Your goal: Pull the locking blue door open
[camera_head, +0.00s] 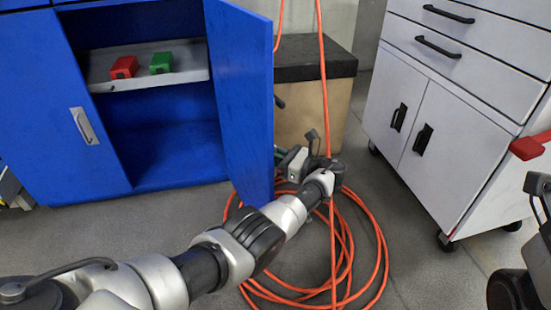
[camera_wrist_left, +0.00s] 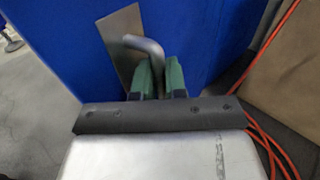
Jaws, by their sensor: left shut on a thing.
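The blue cabinet (camera_head: 175,158) stands at the left in the head view. Its right door (camera_head: 243,90) stands swung open, showing the shelf and lower space inside. The left door (camera_head: 60,115) is closed and has a metal handle (camera_head: 84,126). My left arm reaches across to the open door's free edge, and my left gripper (camera_head: 285,158) is partly hidden by that door. In the left wrist view, the green fingers of my left gripper (camera_wrist_left: 160,75) are shut on the bent metal handle (camera_wrist_left: 147,45) beside a metal plate (camera_wrist_left: 122,45) on the blue door.
A red block (camera_head: 124,67) and a green block (camera_head: 161,62) sit on the cabinet shelf. An orange hose (camera_head: 375,235) lies coiled on the floor under my left arm. A white wheeled cabinet (camera_head: 447,140) stands right. A beige block with dark top (camera_head: 315,65) stands behind the door.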

